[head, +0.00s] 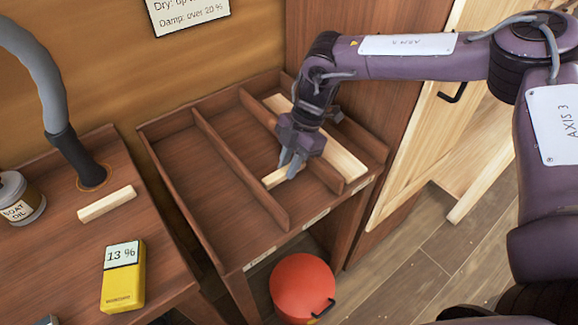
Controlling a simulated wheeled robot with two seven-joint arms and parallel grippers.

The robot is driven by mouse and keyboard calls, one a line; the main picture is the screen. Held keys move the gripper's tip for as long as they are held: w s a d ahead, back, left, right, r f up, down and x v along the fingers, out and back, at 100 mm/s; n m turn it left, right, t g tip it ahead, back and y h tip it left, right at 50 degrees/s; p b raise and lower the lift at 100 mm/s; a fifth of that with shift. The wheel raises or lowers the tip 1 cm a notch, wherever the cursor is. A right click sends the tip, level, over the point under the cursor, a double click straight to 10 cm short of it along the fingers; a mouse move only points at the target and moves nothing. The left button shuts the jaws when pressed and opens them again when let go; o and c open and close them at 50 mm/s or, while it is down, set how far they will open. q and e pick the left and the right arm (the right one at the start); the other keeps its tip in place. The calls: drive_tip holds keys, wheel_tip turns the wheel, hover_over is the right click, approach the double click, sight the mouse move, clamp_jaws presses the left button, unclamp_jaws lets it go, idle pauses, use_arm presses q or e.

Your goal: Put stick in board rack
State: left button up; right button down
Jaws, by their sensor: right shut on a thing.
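The board rack (160,128) is a brown wooden tray on legs, split by two dividers into three lanes. My right gripper (289,168) reaches over it from the right and is shut on a short pale stick (274,180). Another pale stick (107,203) lies on the bench at left. My left gripper is not in view.
A long pale board (345,160) lies in the rack's right lane. The left lane is empty. On the bench (60,255) are a yellow meter (123,277) reading 13 % and a tin (20,200); a grey hose (45,85) meets it. A red bucket (302,285) stands below the rack.

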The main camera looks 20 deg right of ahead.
drive_tip(key=shift+f, duration=0.75)
drive_tip(key=shift+f, duration=0.15)
drive_tip(key=c, duration=1.3)
unclamp_jaws()
drive_tip(key=v, duration=1.2)
drive_tip(key=shift+r, duration=0.2)
